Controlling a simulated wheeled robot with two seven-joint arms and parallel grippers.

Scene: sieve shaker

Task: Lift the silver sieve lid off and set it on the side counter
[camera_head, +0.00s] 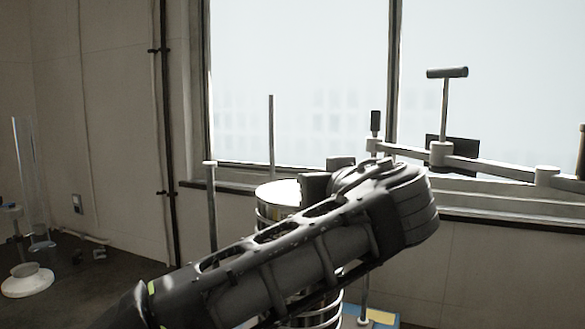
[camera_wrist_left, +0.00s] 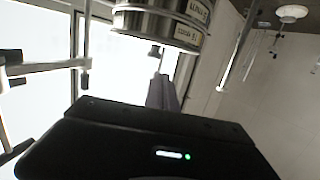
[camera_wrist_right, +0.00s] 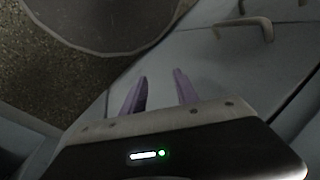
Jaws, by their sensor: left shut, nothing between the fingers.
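The silver sieve stack (camera_head: 265,213) stands upright behind my left forearm in the head view, partly hidden. Its bright silver top, the lid (camera_head: 277,190), shows above the arm. The left wrist view is upside down; the stack (camera_wrist_left: 165,22) is at the top edge there, with a small dark knob (camera_wrist_left: 154,52) on the lid side. My left gripper (camera_wrist_left: 158,76) is shut and empty, its purple fingers together near the knob but seemingly apart from it. My right gripper (camera_wrist_right: 158,76) is open and empty, in front of a pale cabinet. It is out of the head view.
A clamp bar (camera_head: 490,168) with a T-handle (camera_head: 447,73) stands right of the stack by the window. A rod stand (camera_head: 211,205) is left of it. A white-based stand (camera_head: 27,282) is on the dark counter at left. Cabinet handles (camera_wrist_right: 243,25) are beyond my right gripper.

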